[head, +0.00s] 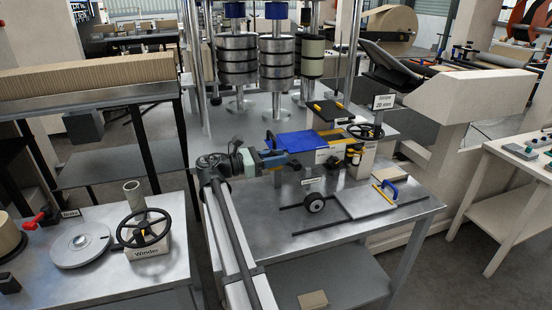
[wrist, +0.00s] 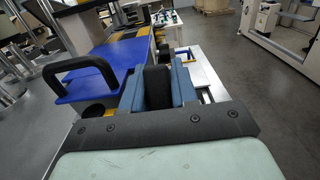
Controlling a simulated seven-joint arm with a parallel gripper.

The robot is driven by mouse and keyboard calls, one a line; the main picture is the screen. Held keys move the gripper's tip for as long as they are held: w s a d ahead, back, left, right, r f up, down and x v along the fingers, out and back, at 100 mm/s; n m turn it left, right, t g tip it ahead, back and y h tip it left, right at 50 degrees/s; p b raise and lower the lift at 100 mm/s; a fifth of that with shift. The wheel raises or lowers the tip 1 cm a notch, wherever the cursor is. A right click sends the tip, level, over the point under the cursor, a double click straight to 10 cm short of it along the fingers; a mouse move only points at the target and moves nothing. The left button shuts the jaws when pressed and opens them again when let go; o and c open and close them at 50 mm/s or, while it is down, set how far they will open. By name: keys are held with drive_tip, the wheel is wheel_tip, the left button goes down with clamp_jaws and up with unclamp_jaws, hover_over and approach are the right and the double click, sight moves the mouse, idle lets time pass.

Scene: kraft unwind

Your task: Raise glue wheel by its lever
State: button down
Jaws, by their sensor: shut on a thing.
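My gripper (head: 284,160) is over the middle of the metal table, just in front of the blue cover (head: 299,145). In the wrist view its blue fingers (wrist: 158,88) are shut on a black rounded piece (wrist: 157,86), which looks like the grip of the lever. The lever's lower part is hidden by my gripper. A small black wheel with a pale hub (head: 314,202), possibly the glue wheel, is at the table's front, below a small label (head: 311,181). I cannot tell whether it is raised or how the lever joins it.
The blue cover with its black handle (wrist: 84,76) is close on the left in the wrist view. A black handwheel (head: 366,131) and a blue-handled tool (head: 386,190) are to the right. Thin dark rails (head: 345,218) lie in front. Metal roll stacks (head: 277,68) stand behind.

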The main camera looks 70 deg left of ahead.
sight(290, 162)
drive_tip(key=shift+r, duration=0.1)
drive_tip(key=shift+w+r+g, duration=0.4)
drive_tip(key=shift+r+g, duration=0.05)
drive_tip(key=shift+g, duration=0.35)
drive_tip(key=w+r+g, duration=0.1)
drive_tip(key=g, duration=0.1)
drive_tip(key=shift+w+r+g, duration=0.1)
drive_tip(key=shift+w+g, duration=0.1)
drive_tip(key=shift+g, duration=0.1)
drive_tip(key=w+g, duration=0.1)
drive_tip(key=w+r+g, duration=0.1)
drive_tip(key=g, duration=0.1)
drive_tip(key=shift+w+r+g, duration=0.1)
drive_tip(key=shift+w+g, duration=0.05)
drive_tip(key=shift+g, duration=0.15)
drive_tip(key=shift+w+g, duration=1.2)
drive_tip(key=shift+g, duration=0.6)
drive_tip(key=shift+w+g, duration=1.2)
drive_tip(key=shift+g, duration=0.6)
drive_tip(key=c, duration=1.1)
unclamp_jaws()
drive_tip(key=shift+w+f, duration=0.1)
drive_tip(key=shift+f, duration=0.1)
drive_tip(key=shift+c, duration=0.2)
